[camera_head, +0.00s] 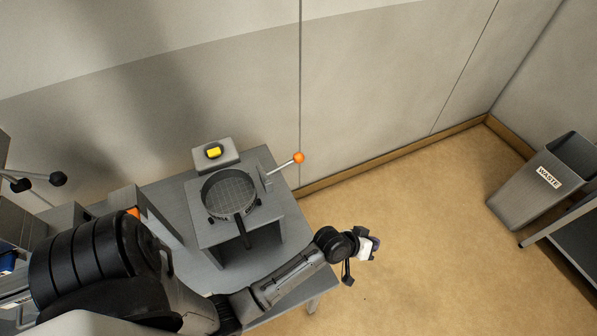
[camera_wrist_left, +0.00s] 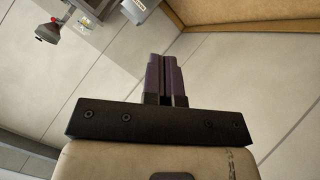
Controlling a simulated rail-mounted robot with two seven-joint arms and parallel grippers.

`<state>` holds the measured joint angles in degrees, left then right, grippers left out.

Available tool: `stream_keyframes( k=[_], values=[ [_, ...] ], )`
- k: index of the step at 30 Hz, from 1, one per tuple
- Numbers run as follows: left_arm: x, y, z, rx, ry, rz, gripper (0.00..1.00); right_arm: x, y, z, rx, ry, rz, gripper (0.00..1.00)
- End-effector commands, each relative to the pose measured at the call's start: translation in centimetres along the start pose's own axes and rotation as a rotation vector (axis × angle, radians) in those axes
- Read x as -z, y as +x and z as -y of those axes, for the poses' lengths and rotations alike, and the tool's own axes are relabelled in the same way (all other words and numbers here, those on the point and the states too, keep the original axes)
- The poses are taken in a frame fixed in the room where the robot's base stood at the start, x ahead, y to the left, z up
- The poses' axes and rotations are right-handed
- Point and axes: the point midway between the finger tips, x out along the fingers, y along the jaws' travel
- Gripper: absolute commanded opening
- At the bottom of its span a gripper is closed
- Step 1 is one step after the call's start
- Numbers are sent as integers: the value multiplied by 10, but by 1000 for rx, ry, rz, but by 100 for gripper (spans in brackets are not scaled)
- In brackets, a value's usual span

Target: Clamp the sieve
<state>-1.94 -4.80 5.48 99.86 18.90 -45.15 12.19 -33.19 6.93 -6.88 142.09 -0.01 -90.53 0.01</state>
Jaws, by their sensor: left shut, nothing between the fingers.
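The round sieve (camera_head: 228,190), with a dark rim and mesh, sits flat on a grey stand (camera_head: 262,232) on the grey table. A lever with an orange ball knob (camera_head: 299,158) sticks up and out to the right beside the sieve. A dark bar (camera_head: 243,234) runs down the front of the stand; I cannot tell its state. My left gripper (camera_head: 374,246) is over the floor right of the table, away from sieve and lever. Its purple fingers are together and empty in the left wrist view (camera_wrist_left: 167,75). My right gripper is not seen.
A grey box with a yellow button (camera_head: 214,152) stands behind the sieve. A waste bin (camera_head: 540,185) and a second table (camera_head: 570,235) stand at the right. The wall is close behind the table. Open floor (camera_head: 420,200) lies between table and bin.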

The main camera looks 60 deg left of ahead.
Motion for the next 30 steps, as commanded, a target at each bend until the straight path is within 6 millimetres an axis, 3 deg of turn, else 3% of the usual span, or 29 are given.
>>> stream_keyframes(
  k=[6,14,23,30],
  values=[
    [10,23,22,-74,-330,-248,0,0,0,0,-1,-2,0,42],
    [21,20,62,-171,-707,-580,0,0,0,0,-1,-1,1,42],
    [32,-19,110,-373,-1067,-1016,0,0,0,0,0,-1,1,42],
    [35,-73,133,-672,-1253,-1375,0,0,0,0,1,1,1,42]
  ],
)
